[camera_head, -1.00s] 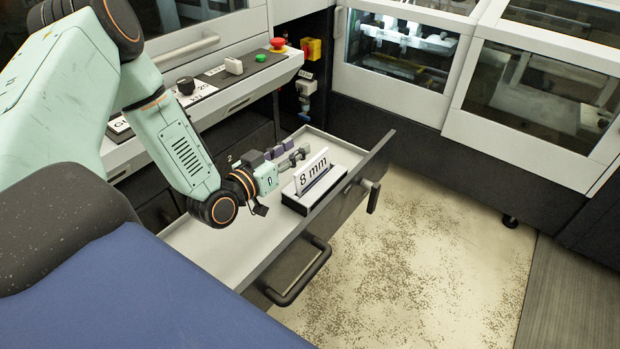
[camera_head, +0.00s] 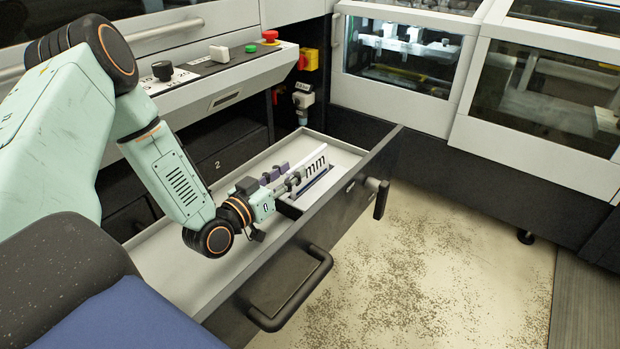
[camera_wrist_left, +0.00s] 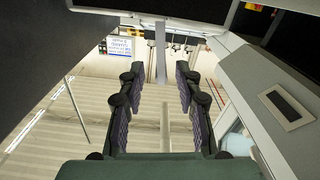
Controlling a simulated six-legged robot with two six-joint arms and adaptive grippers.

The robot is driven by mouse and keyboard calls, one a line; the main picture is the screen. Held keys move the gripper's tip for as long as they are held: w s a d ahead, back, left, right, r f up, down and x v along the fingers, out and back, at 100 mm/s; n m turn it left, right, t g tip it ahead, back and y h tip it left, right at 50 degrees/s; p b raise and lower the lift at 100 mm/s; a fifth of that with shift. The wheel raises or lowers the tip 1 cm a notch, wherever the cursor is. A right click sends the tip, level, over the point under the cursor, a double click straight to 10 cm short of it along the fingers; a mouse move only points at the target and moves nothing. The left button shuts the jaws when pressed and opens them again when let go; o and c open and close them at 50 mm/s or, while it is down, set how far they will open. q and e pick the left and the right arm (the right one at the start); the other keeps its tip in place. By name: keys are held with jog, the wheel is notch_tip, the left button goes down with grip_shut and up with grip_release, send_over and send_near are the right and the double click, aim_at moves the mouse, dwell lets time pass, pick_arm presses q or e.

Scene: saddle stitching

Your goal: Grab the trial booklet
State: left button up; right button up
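A white card marked "8 mm" (camera_head: 316,163) stands upright in a dark block with a pale top (camera_head: 318,190), inside an open drawer (camera_head: 345,205). No other booklet-like thing shows, and I cannot tell whether this card is the trial booklet. My left gripper (camera_head: 284,178) is over the drawer, with its fingers at the card's left end, hiding the "8". I cannot tell whether they touch it. In the left wrist view the fingers (camera_wrist_left: 159,92) are spread, with a narrow pale upright strip showing between them. My right gripper is not in view.
The drawer has a black handle (camera_head: 290,298) in front. Behind it is a sloped control panel (camera_head: 225,75) with a red button (camera_head: 270,36) and a green one. Cabinets with windows (camera_head: 405,55) stand at the back right. The speckled floor (camera_head: 430,260) at right is clear.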

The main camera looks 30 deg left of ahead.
aim_at(307, 158)
pick_arm(q)
jog(key=w, duration=0.2)
jog(key=w+b, duration=0.1)
jog(key=w, duration=0.1)
jog(key=w+b, duration=0.1)
jog(key=w, duration=0.1)
jog(key=shift+w+d+f, duration=0.1)
jog(key=shift+w+d, duration=0.2)
jog(key=shift+w+a, duration=0.15)
jog(key=shift+w, duration=0.35)
jog(key=shift+s, duration=0.1)
jog(key=shift+c, duration=0.6)
grip_shut()
